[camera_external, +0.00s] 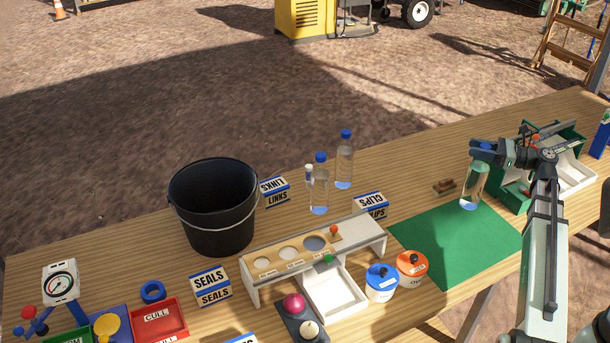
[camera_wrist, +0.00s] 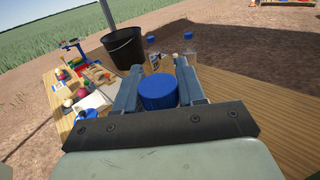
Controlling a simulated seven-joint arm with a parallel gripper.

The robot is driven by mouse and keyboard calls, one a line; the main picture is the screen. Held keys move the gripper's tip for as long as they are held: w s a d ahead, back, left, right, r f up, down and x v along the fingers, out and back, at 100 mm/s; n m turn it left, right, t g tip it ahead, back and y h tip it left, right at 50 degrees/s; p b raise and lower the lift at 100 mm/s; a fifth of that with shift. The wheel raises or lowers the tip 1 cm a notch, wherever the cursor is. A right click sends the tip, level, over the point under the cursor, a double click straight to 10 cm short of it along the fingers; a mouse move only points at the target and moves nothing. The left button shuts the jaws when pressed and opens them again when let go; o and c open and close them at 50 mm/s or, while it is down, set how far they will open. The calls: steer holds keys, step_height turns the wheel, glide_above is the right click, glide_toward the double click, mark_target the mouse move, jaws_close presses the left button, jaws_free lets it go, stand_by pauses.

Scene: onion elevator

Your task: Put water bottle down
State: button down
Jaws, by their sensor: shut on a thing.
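My gripper (camera_external: 484,151) is shut on a clear water bottle (camera_external: 472,185) near its top, above the far right part of the green mat (camera_external: 455,238). The bottle is close to upright, and I cannot tell whether its base touches the mat. In the wrist view its blue cap (camera_wrist: 158,92) sits between the two fingers of my gripper (camera_wrist: 157,75). Two other water bottles with blue caps, a nearer one (camera_external: 319,188) and a farther one (camera_external: 344,163), stand upright on the wooden table (camera_external: 420,160) behind the white sorting stand.
A black bucket (camera_external: 212,208) stands at the left. The white sorting stand (camera_external: 330,255), an orange-lidded jar (camera_external: 411,266) and a blue-lidded jar (camera_external: 381,284) lie left of the mat. A green box (camera_external: 518,192) is just right of the bottle. Most of the mat is clear.

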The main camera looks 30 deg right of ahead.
mark_target(471, 176)
steer(key=shift+f, duration=5.05)
steer(key=c, duration=0.7)
jaws_free()
steer(key=shift+o, duration=0.2)
steer(key=v, duration=1.2)
